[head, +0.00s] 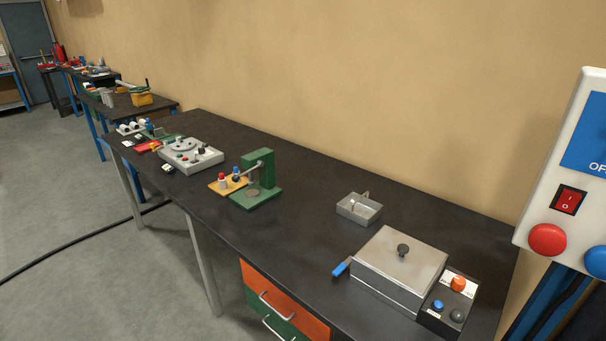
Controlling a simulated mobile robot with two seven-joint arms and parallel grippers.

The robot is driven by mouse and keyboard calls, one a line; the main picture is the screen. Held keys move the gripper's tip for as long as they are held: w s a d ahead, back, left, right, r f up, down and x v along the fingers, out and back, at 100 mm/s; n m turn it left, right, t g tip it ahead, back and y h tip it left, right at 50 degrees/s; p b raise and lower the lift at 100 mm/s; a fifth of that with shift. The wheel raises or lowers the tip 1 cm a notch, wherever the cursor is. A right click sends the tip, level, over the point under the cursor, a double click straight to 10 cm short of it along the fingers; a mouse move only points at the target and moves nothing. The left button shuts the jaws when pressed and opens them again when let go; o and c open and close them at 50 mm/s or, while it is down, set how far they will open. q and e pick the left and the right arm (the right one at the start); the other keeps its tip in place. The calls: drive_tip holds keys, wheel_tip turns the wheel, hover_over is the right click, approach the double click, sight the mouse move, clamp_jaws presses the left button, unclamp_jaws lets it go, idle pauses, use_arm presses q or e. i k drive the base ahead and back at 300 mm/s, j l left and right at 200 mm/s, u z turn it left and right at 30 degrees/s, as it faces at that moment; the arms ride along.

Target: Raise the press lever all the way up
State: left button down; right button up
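A green press (262,170) stands on the dark workbench, a little left of the middle of the head view. It has an upright block on a flat green base. Its grey lever (252,167) leaves the upper part of the block and slopes down to the left. A dark blue knob (236,174) appears to be at the lever's low end, though it is small here. A round grey disc lies on the base below the lever. Neither of my grippers shows in the head view.
Left of the press is a tan board (217,187) with a red-topped piece, then a grey device (191,156). A white control panel (572,170) stands at the right edge.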

sight(236, 178)
drive_tip(key=i+j+z, duration=0.1)
drive_tip(key=j, duration=0.3)
drive_tip(key=i+j+z, duration=0.1)
drive_tip(key=j, duration=0.3)
drive_tip(key=i+j, duration=0.15)
drive_tip(key=j, duration=0.25)
drive_tip(key=i+j+z, duration=0.15)
drive_tip(key=j, duration=0.25)
